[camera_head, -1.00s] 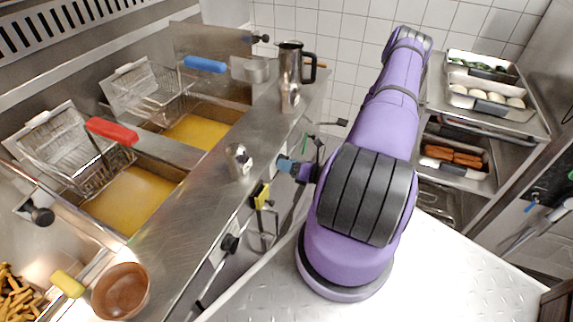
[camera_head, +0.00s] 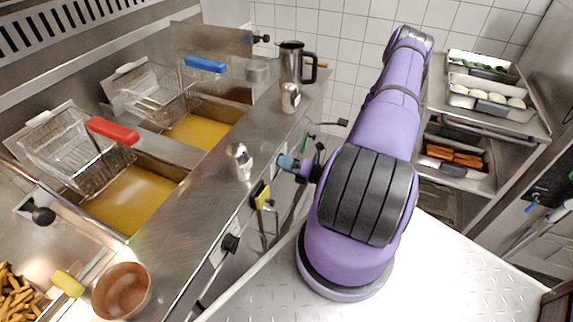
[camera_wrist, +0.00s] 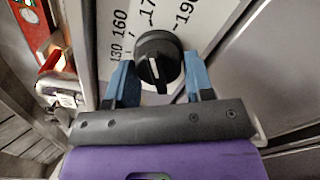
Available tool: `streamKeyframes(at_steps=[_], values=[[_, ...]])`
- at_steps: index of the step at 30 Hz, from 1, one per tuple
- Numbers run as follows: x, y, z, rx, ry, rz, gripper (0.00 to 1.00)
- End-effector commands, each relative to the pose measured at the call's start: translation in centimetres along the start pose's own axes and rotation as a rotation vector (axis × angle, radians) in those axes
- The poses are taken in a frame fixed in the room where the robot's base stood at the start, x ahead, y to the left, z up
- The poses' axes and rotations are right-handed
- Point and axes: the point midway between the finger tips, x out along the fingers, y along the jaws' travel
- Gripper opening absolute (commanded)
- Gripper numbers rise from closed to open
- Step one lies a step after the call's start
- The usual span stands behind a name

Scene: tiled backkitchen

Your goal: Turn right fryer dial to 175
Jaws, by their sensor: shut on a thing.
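The black fryer dial (camera_wrist: 158,62) with a white pointer line sits on the front panel in the wrist view. A printed scale (camera_wrist: 165,18) beyond it shows 130, 160, a partly hidden number starting with 17, and 190. The pointer lies nearly upright in the picture, tilted a little; I cannot read its exact value. My gripper (camera_wrist: 158,78) has one blue finger on each side of the dial and is shut on it. In the head view my gripper (camera_head: 287,163) is at the counter's front panel, and the dial there is hidden.
Another black dial (camera_head: 230,243) is nearer on the same panel, with a yellow item (camera_head: 262,195) between. On the counter are a shaker (camera_head: 239,160), a steel jug (camera_head: 291,65) and a brown bowl (camera_head: 121,291). Fryer baskets hang over oil at left.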

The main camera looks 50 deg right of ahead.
Motion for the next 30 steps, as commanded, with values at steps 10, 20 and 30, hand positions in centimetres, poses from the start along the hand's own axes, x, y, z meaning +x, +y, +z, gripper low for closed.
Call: streamKeyframes(at_steps=[10, 20, 30], values=[[-0.1, -0.1, 0.0, -0.001, -0.001, -0.002, 0.70], [-0.7, -0.1, 0.1, -0.001, -0.001, -0.003, 0.70], [-6.5, -0.1, 0.0, 0.000, -0.002, -0.005, 0.70]])
